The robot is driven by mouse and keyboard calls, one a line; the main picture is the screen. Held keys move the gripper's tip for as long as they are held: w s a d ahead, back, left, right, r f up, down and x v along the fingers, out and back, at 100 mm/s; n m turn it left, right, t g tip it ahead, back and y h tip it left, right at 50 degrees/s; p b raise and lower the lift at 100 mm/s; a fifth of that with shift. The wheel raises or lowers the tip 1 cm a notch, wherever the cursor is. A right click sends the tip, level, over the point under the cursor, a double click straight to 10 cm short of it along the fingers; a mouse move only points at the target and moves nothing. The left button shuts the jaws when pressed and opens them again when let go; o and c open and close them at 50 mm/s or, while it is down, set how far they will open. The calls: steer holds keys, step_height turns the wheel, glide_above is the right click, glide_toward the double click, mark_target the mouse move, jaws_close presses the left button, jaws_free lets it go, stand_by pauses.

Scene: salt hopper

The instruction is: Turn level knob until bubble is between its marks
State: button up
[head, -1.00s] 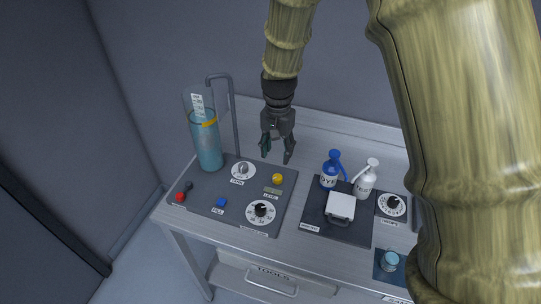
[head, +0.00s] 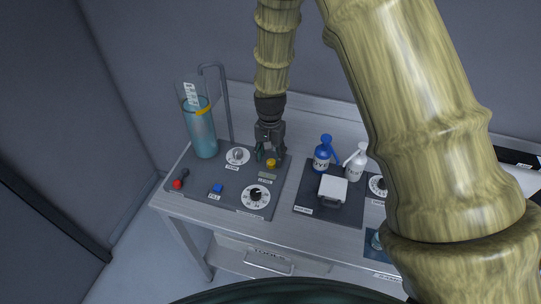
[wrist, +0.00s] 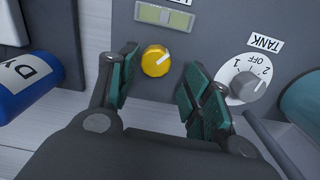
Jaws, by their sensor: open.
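The yellow level knob (head: 271,163) sits on the dark left panel, and it shows close up in the wrist view (wrist: 156,60) with a pale pointer line towards its upper right. The level vial (wrist: 164,15) is a pale yellow-green window beside the knob; it also shows as a small strip in the head view (head: 267,176). I cannot make out the bubble clearly. My gripper (head: 265,157) is open above the knob. In the wrist view, its green-padded fingers (wrist: 157,84) stand on either side of the knob, apart from it.
The grey tank knob (wrist: 247,86) is close to one finger. A glass cylinder of blue liquid (head: 203,135) and a bent pipe (head: 226,105) stand at the left. A blue dye bottle (head: 322,155) stands right of the panel. A black dial (head: 256,195) sits in front.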

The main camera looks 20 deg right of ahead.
steer(key=shift+d+f, duration=0.1)
steer(key=shift+f, duration=0.1)
steer(key=shift+s+f, duration=0.15)
steer(key=shift+s, duration=0.35)
steer(key=shift+s+r, duration=0.4)
steer(key=shift+s, duration=0.4)
steer(key=shift+w+f, duration=0.6)
steer(key=shift+w, duration=0.2)
steer(key=shift+c, duration=1.1)
steer(key=shift+w, duration=0.15)
steer(key=c, duration=0.7)
steer(key=shift+s+r, duration=0.15)
steer(key=shift+s, duration=0.15)
steer(key=shift+c, duration=0.5)
